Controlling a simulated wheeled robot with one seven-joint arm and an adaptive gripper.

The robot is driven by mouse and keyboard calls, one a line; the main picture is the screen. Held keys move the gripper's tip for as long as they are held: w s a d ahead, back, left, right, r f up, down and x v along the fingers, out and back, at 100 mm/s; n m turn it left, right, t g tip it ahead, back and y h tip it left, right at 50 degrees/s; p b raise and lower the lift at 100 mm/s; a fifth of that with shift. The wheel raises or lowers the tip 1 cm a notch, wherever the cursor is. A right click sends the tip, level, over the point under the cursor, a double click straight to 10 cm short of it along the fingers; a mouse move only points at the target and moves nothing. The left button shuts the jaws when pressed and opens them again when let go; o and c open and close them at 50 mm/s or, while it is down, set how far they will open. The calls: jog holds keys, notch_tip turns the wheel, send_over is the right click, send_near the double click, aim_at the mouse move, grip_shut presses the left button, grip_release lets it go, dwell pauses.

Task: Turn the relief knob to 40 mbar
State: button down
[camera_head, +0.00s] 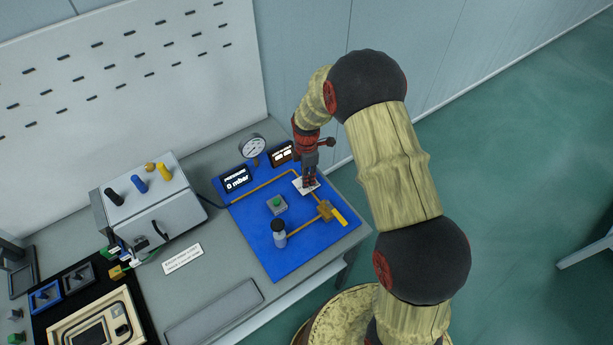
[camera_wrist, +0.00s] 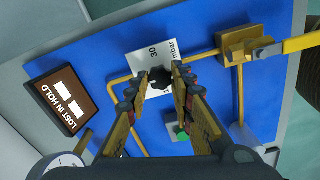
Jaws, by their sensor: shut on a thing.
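In the head view the plate (camera_head: 298,188) lies on the blue panel (camera_head: 255,240), and my gripper hides the knob. My gripper (camera_head: 310,184) points down onto the plate. In the wrist view its fingers (camera_wrist: 157,88) are shut on the knob, one on each side. The pressure display (camera_head: 237,180) reads "0 mbar". A second display (camera_wrist: 61,101) reads "LOST IN HOLD", with its value unclear.
A round gauge (camera_head: 252,147) stands behind the panel. A green button (camera_head: 277,203), a valve with a yellow lever (camera_head: 339,216) and a small capped cylinder (camera_head: 279,235) stand near my gripper. A grey box (camera_head: 155,205) is at left. The bench's front has a long tray (camera_head: 215,313).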

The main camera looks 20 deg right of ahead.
jog(key=shift+r+n, duration=0.1)
jog(key=shift+n, duration=0.2)
jog(key=c, duration=1.6)
grip_release()
jog(key=shift+c, duration=0.2)
jog(key=shift+o, duration=0.5)
notch_tip(320, 180, up, 12)
